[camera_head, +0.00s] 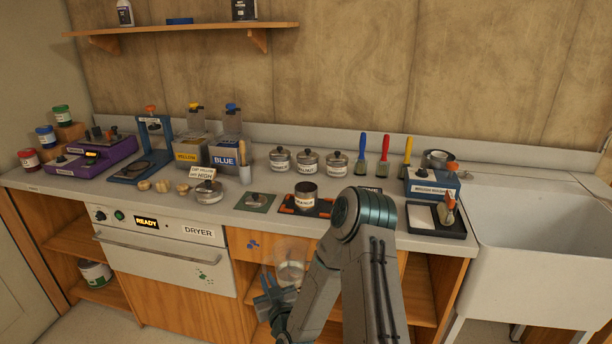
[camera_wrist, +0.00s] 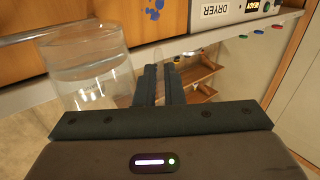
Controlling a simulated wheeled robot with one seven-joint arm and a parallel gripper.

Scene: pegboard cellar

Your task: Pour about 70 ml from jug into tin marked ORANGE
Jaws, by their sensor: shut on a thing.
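The clear jug (camera_head: 290,270) is in front of the counter, below its front edge. In the wrist view the jug (camera_wrist: 88,68) stands left of my fingers, with clear liquid in it; its level is hard to read exactly. My gripper (camera_head: 272,296) is shut on the jug at its side, apparently at the handle, which the fingers mostly hide. The fingers also show in the wrist view (camera_wrist: 160,85). An open tin (camera_head: 305,201) with a white label, seemingly ORANGE, stands upright on a black mat with orange corners (camera_head: 284,208). The jug is apart from the tin and lower than it.
A green pad (camera_head: 254,203) and a lidded tin (camera_head: 208,194) with a sign stand left of the mat. Several lidded tins (camera_head: 308,163) stand behind. The dryer front (camera_head: 165,255) is left of the jug. A sink (camera_head: 540,220) is at the right.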

